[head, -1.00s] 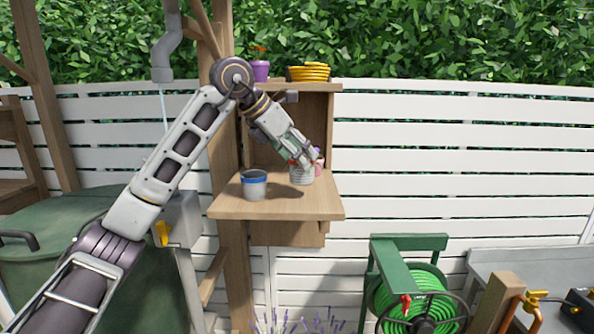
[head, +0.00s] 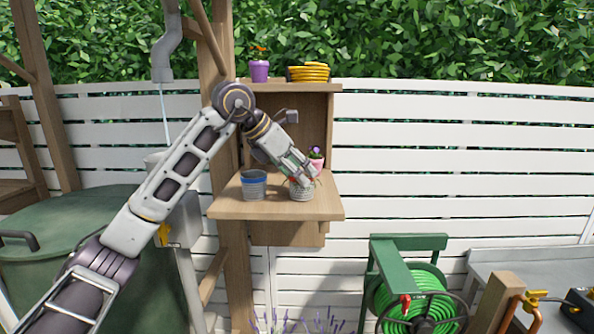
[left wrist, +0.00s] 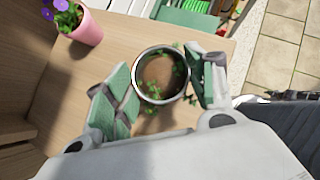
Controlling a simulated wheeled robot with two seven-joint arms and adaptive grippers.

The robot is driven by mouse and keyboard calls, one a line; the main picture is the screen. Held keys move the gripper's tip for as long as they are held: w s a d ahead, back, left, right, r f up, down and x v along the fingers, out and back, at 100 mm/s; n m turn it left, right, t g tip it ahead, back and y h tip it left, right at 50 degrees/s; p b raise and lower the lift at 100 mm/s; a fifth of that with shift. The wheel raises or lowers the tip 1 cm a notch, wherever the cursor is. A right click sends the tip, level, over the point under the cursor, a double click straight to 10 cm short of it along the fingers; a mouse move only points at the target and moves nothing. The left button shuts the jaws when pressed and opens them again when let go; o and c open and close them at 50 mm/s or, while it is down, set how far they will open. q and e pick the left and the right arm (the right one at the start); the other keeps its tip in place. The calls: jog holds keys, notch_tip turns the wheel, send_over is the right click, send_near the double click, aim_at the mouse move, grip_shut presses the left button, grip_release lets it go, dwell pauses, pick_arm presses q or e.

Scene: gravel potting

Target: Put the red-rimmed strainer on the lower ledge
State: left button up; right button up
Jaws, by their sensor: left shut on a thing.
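My left gripper (head: 303,179) is shut on a grey ribbed tin (head: 301,192) at the front right of the lower ledge (head: 277,209). In the left wrist view the tin's round rim (left wrist: 136,90) sits between the two green-padded fingers (left wrist: 160,88), with brown soil and green leaves inside. Small reddish spots show by the tin in the head view, but I cannot tell a red rim. I cannot tell whether its base touches the ledge. No strainer is clearly recognisable. My right gripper is not in view.
A grey container with a blue band (head: 254,185) stands left of the tin on the ledge. A pink pot with purple flowers (head: 316,163) stands behind the tin. A purple pot (head: 259,71) and yellow coil (head: 308,72) sit on the upper shelf (head: 290,87).

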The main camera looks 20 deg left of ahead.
pick_arm(q)
jog(key=shift+f, duration=0.1)
jog(key=o, duration=1.2)
jog(key=shift+s+a+r, duration=0.25)
jog(key=shift+r, duration=0.35)
jog(key=shift+b+v, duration=0.4)
jog(key=shift+v, duration=5)
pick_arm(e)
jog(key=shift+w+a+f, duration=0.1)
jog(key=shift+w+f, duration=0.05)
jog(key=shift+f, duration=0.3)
